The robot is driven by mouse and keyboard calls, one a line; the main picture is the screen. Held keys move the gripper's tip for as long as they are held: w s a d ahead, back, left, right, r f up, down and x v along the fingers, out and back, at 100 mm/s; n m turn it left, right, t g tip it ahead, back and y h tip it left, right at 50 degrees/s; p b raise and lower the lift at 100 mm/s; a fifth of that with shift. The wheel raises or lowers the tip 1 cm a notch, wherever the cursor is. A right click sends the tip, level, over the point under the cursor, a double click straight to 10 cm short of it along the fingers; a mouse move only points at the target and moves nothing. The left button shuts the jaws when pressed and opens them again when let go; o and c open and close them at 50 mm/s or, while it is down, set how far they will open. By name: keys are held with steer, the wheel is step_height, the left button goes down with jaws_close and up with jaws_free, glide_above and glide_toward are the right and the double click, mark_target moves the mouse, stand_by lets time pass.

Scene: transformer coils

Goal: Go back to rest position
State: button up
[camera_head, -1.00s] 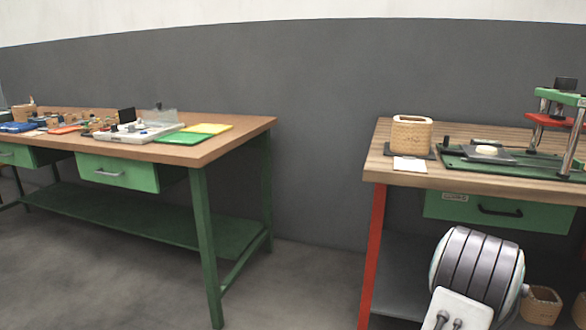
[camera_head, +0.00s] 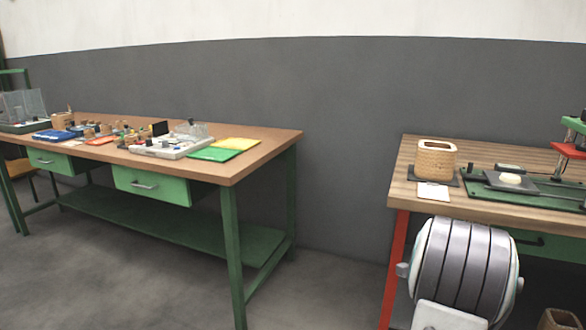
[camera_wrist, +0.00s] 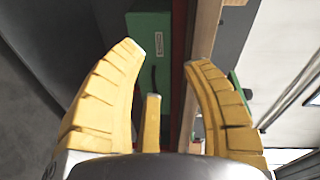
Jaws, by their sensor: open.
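My gripper (camera_wrist: 160,75) shows in the wrist view with its yellow ribbed fingers spread apart. Nothing is between the fingertips. Beyond them are a green drawer (camera_wrist: 152,45) and a wooden table edge (camera_wrist: 205,40), seen turned on their side. In the head view, a grey ribbed part of my own arm (camera_head: 465,265) stands in front of the right workbench (camera_head: 405,180). My gripper's fingers do not show in the head view.
The right workbench holds a woven coil (camera_head: 436,160), a white card (camera_head: 433,192) and a green fixture (camera_head: 545,195). The left workbench (camera_head: 265,150) carries green and yellow trays (camera_head: 215,154) and several small parts. Bare floor (camera_head: 130,275) lies in front of it.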

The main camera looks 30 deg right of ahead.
steer(key=w+a+r+n+y+p, duration=0.3)
steer(key=a+r+n+p, duration=0.15)
steer(key=a, duration=0.35)
steer(key=w+a+r+n+t+y+p, duration=0.1)
steer(key=w+a+r+n+y+p, duration=0.25)
steer(key=a+r+p, duration=0.4)
steer(key=w+a+r+n+y+p, duration=0.3)
steer(key=a+r+n+p, duration=0.15)
steer(key=a, duration=0.55)
steer(key=s+a+r+n+g+y+p, duration=0.2)
steer(key=s+a+r+n+p, duration=0.4)
steer(key=a, duration=0.4)
steer(key=s+a+r+n+g+y+p, duration=0.3)
steer(key=s+a+r+n+p, duration=0.4)
steer(key=s+a+n+p, duration=0.2)
steer(key=shift+s+a+r+p, duration=0.15)
steer(key=shift+s+a+p, duration=0.4)
steer(key=shift+a, duration=0.65)
steer(key=shift+y, duration=0.25)
